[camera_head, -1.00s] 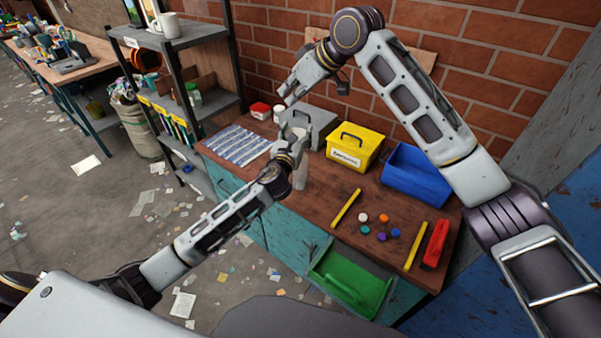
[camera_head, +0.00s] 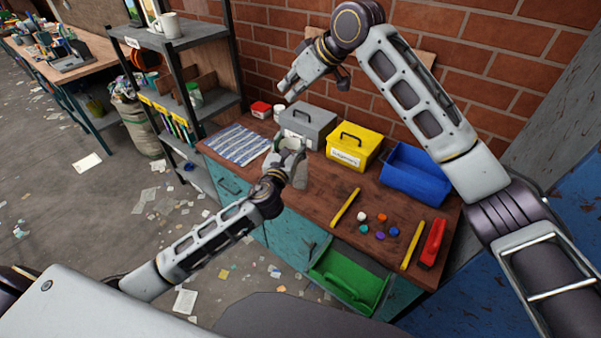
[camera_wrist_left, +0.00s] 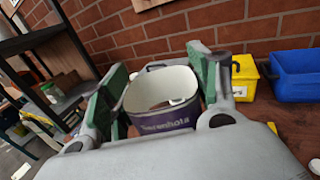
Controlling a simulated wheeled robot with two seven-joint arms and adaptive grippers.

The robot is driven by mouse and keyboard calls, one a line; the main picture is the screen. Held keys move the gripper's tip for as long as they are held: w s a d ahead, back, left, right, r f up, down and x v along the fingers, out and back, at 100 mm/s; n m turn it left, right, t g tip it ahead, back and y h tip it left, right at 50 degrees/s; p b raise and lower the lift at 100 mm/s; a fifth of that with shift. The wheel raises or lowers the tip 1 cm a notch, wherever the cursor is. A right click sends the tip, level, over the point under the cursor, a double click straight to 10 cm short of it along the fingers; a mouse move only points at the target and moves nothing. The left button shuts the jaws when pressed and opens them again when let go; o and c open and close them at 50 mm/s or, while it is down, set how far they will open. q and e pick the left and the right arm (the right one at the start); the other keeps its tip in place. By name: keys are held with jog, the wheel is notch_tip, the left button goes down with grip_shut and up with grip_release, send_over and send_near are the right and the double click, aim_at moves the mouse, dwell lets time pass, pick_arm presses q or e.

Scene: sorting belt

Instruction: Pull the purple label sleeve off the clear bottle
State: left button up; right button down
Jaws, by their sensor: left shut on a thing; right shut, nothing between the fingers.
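My left gripper (camera_head: 290,148) is low over the bench and shut on the purple label sleeve (camera_wrist_left: 165,119). In the left wrist view the sleeve stands between two green-padded fingers, its pale inside showing as an open ring, with white lettering on its front. A small white shape shows inside it; I cannot tell what it is. In the head view a pale shape (camera_head: 301,178) beside my left fingers may be the clear bottle, mostly hidden; I cannot tell whether the sleeve is still around it. My right gripper (camera_head: 294,82) is shut and empty, above the back of the bench.
A grey box (camera_head: 310,122), a yellow box (camera_head: 350,150) and a blue bin (camera_head: 415,172) stand along the back. Yellow sticks (camera_head: 345,207), several small coloured caps (camera_head: 379,229) and a red tool (camera_head: 433,243) lie at right. A green bin (camera_head: 350,284) sits at the front.

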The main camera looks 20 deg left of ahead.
pick_arm(q)
jog(key=shift+s+r+p, duration=0.15)
jog(key=shift+s+p, duration=0.2)
jog(key=shift+s, duration=1.05)
jog(key=shift+s+r+p, duration=0.15)
jog(key=shift+s+p, duration=0.15)
jog(key=shift+s, duration=1.1)
jog(key=shift+s, duration=0.15)
